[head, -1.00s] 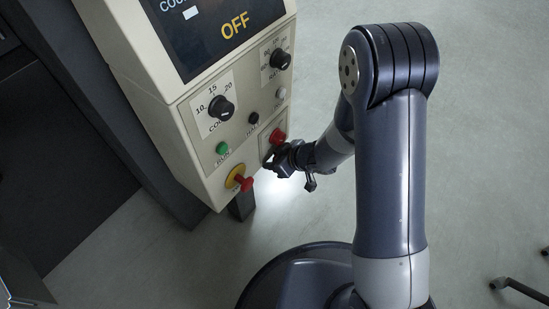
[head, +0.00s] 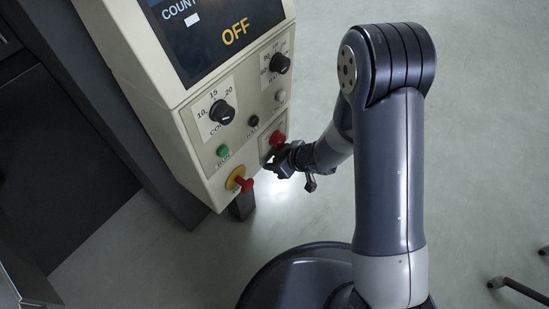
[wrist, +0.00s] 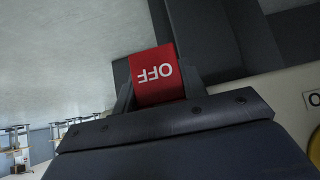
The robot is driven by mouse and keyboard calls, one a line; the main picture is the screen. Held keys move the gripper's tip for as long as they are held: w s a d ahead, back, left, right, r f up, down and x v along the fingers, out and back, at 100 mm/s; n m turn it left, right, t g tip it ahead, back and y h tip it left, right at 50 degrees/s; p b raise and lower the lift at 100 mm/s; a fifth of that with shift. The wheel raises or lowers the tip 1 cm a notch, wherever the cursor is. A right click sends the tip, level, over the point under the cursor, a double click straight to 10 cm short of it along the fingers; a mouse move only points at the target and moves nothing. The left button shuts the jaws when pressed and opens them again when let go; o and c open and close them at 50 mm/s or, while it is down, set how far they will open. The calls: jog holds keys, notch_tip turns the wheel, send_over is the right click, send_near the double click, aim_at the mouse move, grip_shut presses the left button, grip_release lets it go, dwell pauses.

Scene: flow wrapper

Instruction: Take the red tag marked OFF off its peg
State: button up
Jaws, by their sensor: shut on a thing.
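The red tag marked OFF (wrist: 156,76) stands between the two fingers of my gripper (wrist: 158,92) in the wrist view, its lettering upside down. My gripper is shut on it. In the head view my gripper (head: 271,165) is at the lower right edge of the control panel, just below a red part (head: 277,139) on its face. I cannot tell whether that red part is the tag. The peg is hidden, so I cannot see whether the tag still hangs on it.
The cream control panel (head: 193,151) carries black knobs, a green button (head: 223,151) and a red stop knob on a yellow base (head: 240,180) left of my gripper. A screen above reads OFF. The grey floor on the right is mostly open, with dark chair-like legs (head: 520,287) at the lower right.

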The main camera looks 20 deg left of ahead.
jog(key=shift+w+a+r, duration=0.15)
jog(key=shift+w+r, duration=0.05)
jog(key=shift+r, duration=0.1)
jog(key=s+d, duration=0.3)
jog(key=d, duration=0.5)
jog(key=shift+s+d+f, duration=0.15)
jog(key=shift+s+d, duration=0.05)
jog(key=shift+s, duration=0.1)
dwell(1.2)
dwell(0.4)
